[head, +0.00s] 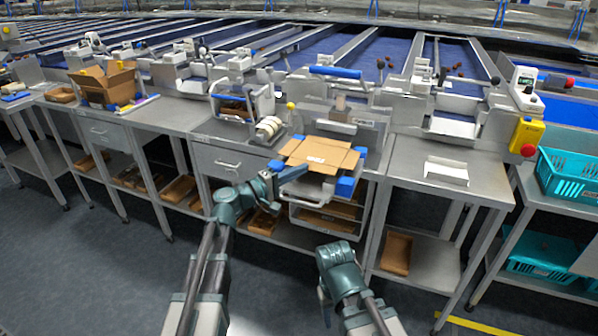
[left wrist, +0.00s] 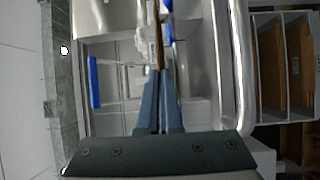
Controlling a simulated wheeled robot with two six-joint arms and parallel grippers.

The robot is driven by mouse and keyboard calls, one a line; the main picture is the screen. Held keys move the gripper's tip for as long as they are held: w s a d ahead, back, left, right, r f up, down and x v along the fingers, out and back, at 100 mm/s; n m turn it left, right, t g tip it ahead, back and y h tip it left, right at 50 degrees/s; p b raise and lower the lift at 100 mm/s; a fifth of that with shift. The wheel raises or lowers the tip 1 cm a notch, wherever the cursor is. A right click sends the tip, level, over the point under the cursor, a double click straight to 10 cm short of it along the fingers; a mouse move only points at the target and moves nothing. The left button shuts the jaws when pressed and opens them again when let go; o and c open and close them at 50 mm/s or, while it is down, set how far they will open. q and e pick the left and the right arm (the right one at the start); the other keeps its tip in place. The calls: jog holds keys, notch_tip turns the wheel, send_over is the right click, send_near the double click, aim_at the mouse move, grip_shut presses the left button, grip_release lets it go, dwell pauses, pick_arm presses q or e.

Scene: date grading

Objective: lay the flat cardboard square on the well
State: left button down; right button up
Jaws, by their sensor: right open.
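The flat brown cardboard square (head: 318,152), with its flaps spread, is over the well at the middle station in the head view. The well shows blue corner pieces (head: 345,187) around the cardboard; its opening is hidden. I cannot tell whether the cardboard touches it. My left gripper (head: 296,172) is at the cardboard's front left edge. In the left wrist view the fingers (left wrist: 158,110) are close together on a thin brown edge of the cardboard (left wrist: 158,52), seen edge-on. My right gripper (head: 324,290) is open and empty, low in front of the bench.
An open cardboard box (head: 105,82) stands on the left bench. A white tray (head: 446,171) lies on the right bench. A yellow box with a red button (head: 526,136) and teal crates (head: 568,176) are at far right. Brown trays (head: 397,252) lie on lower shelves. The floor in front is clear.

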aim_at(297, 190)
pick_arm(q)
jog(key=shift+f+b, duration=0.95)
dwell(1.3)
jog(key=c, duration=1)
grip_release()
jog(key=shift+f+b, duration=0.55)
jog(key=shift+s, duration=0.3)
jog(key=shift+s+a, duration=0.25)
jog(key=shift+s, duration=0.55)
jog(key=s, duration=0.1)
jog(key=s+a, duration=0.1)
jog(key=s, duration=0.1)
jog(key=s+a, duration=0.1)
jog(key=s, duration=0.1)
jog(key=shift+s, duration=0.25)
dwell(0.8)
